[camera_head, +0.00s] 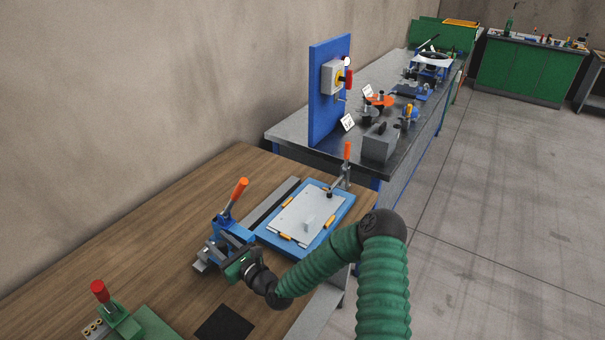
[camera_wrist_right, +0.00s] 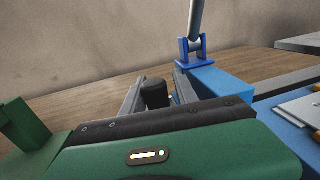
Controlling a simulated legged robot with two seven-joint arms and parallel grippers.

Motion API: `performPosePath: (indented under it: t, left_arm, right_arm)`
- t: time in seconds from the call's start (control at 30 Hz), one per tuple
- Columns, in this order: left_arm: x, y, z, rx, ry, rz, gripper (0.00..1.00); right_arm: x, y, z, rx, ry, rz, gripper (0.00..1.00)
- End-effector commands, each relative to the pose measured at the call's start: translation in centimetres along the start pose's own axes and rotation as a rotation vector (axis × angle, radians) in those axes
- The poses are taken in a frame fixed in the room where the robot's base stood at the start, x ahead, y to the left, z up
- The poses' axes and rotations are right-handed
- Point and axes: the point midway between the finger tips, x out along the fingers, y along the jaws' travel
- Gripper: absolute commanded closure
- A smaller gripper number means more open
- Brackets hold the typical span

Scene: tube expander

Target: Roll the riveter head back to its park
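The riveter head (camera_head: 231,231) is a blue tool with an orange-handled lever (camera_head: 238,188). It stands at the near-left end of a dark rail (camera_head: 266,206), beside a blue fixture (camera_head: 345,207) holding a pale plate (camera_head: 307,216). My right gripper (camera_head: 222,260) is low at the near side of the riveter head. In the right wrist view, its two grey fingers (camera_wrist_right: 158,86) stand apart on either side of a black knob (camera_wrist_right: 155,93). Some gap shows beside the knob; contact is unclear. The head's blue lever bracket (camera_wrist_right: 196,50) rises behind them. My left gripper is out of view.
A clamp with an orange handle (camera_head: 347,151) stands at the fixture's far corner. A green tool with a red knob (camera_head: 99,289) and a black pad (camera_head: 225,323) are at the near end. The wooden bench's left side (camera_head: 140,235) is clear. A grey bench (camera_head: 290,134) lies beyond.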

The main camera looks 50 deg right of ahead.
Motion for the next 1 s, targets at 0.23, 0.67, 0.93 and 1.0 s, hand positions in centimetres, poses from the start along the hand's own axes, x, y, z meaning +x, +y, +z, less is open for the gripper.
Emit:
performPosePath:
  t: [0.23,0.67,0.93,1.0]
  left_arm:
    - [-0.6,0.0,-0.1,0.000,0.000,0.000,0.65]
    - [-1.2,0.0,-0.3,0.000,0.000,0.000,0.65]
    - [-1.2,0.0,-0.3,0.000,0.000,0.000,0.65]
    - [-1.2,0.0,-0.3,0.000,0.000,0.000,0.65]
  right_arm:
    - [-2.1,0.0,0.1,0.000,0.001,-0.001,0.65]
    - [-5.5,-0.1,0.0,0.002,0.001,-0.002,0.65]
    - [-6.0,0.0,0.0,0.000,0.000,0.000,0.65]
    - [-6.0,0.0,0.0,0.000,0.000,0.000,0.65]
